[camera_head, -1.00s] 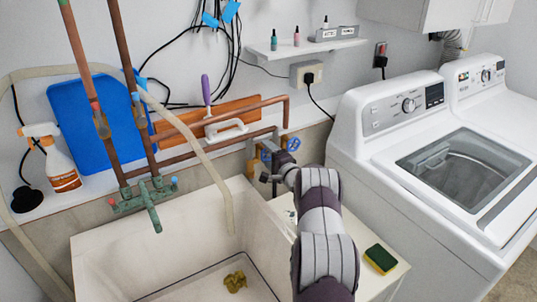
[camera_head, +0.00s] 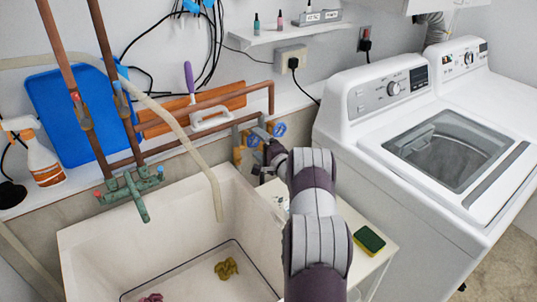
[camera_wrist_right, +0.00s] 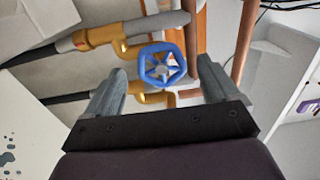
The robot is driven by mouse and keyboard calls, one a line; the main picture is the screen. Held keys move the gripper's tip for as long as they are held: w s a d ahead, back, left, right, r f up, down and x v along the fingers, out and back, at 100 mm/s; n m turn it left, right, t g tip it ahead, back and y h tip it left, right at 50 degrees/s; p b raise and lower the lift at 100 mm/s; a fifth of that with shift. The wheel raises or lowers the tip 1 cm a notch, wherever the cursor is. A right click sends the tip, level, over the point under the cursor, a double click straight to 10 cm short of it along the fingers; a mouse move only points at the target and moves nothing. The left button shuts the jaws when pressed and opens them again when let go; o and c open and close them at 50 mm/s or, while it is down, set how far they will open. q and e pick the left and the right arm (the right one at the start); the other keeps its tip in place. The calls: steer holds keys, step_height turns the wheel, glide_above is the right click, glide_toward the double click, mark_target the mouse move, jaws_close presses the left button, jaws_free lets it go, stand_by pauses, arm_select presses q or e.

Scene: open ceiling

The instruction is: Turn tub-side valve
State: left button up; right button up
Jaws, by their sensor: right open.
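Two blue valve wheels are on brass fittings on the wall right of the tub in the head view: the tub-side one (camera_head: 252,140) and one farther right (camera_head: 279,129). My right gripper (camera_head: 265,148) is close in front of them, partly hidden by my wrist. In the right wrist view a blue valve wheel (camera_wrist_right: 162,64) lies between the two grey fingers of my open right gripper (camera_wrist_right: 160,75), with a visible gap on each side. I cannot tell for certain which wheel this is. My left gripper is not in view.
The white tub (camera_head: 100,240) stands at left below a green faucet (camera_head: 135,190). Copper pipes (camera_head: 215,98) and a pale hose (camera_head: 190,145) run near the valves. The washer (camera_head: 345,120) stands at right, with a sponge (camera_head: 369,239) on a ledge beside it.

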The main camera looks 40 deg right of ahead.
steer(key=s+a, duration=0.1)
steer(key=s, duration=0.8)
steer(key=shift+s+b, duration=0.25)
steer(key=shift+b, duration=0.2)
steer(key=shift+a, duration=0.1)
steer(key=a+n+g, duration=0.8)
steer(key=a+n, duration=0.1)
steer(key=a, duration=1)
steer(key=s+a+n+g+y, duration=0.1)
steer(key=s+a+n+g, duration=0.3)
steer(key=s+a, duration=0.4)
steer(key=s+a+f+n+g, duration=0.1)
steer(key=s+a+n+g, duration=0.3)
steer(key=s, duration=1)
steer(key=a+n, duration=0.2)
steer(key=a, duration=0.2)
steer(key=shift+n+g+y, duration=0.3)
steer(key=shift+y, duration=0.1)
